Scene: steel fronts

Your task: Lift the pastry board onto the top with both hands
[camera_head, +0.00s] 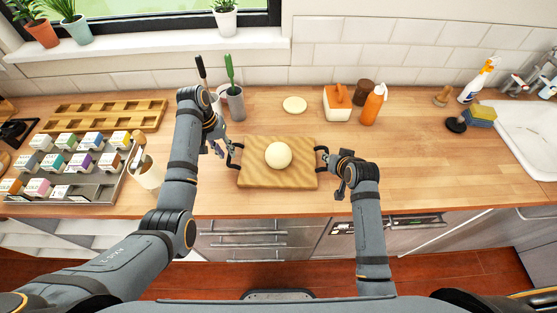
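My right gripper (333,170) is close at the right handle. Its fingers are small and partly hidden by its own body, so I cannot tell whether they grip the handle.
Behind the board stand a grey pot with utensils (235,104), a pale round disc (294,105), an orange-topped box (338,105) and an orange bottle (373,105). A rack of small boxes (70,165) is left. The worktop right of my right arm (440,170) is clear.

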